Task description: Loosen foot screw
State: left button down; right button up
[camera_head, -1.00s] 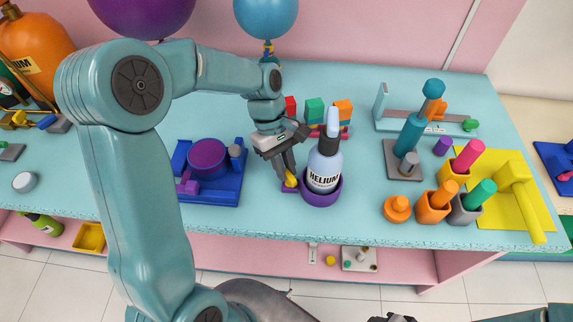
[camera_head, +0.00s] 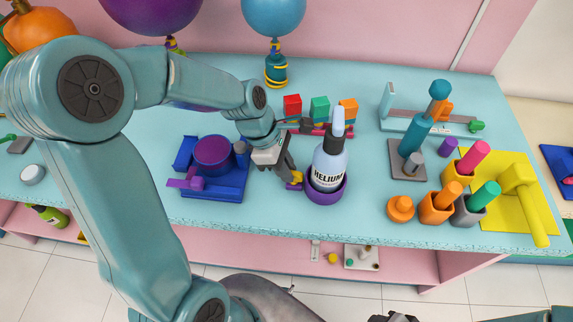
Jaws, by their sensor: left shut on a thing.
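A pale blue bottle marked HELIUM (camera_head: 328,165) with a dark collar stands upright in a round purple foot (camera_head: 326,196) near the bench's front edge. A small yellow foot screw (camera_head: 297,182) sticks out of the left side of the foot. My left gripper (camera_head: 292,178) reaches down from the left and is shut on the yellow screw. Its fingers hide part of the screw. A small dark part of my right gripper (camera_head: 394,317) shows at the bottom edge; its fingers cannot be made out.
A blue tray (camera_head: 226,192) with a purple round part is left of my gripper. Colored blocks (camera_head: 319,110) stand behind the bottle.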

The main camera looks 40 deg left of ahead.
pick_arm(q)
jog(key=shift+r, duration=0.1)
dwell(0.5)
jog(key=c, duration=1.4)
grip_release()
jog(key=shift+o, duration=0.2)
jog(key=v, duration=1.6)
jog(key=shift+p, duration=0.45)
jog(key=shift+s+a, duration=0.15)
jog(key=shift+s, duration=0.1)
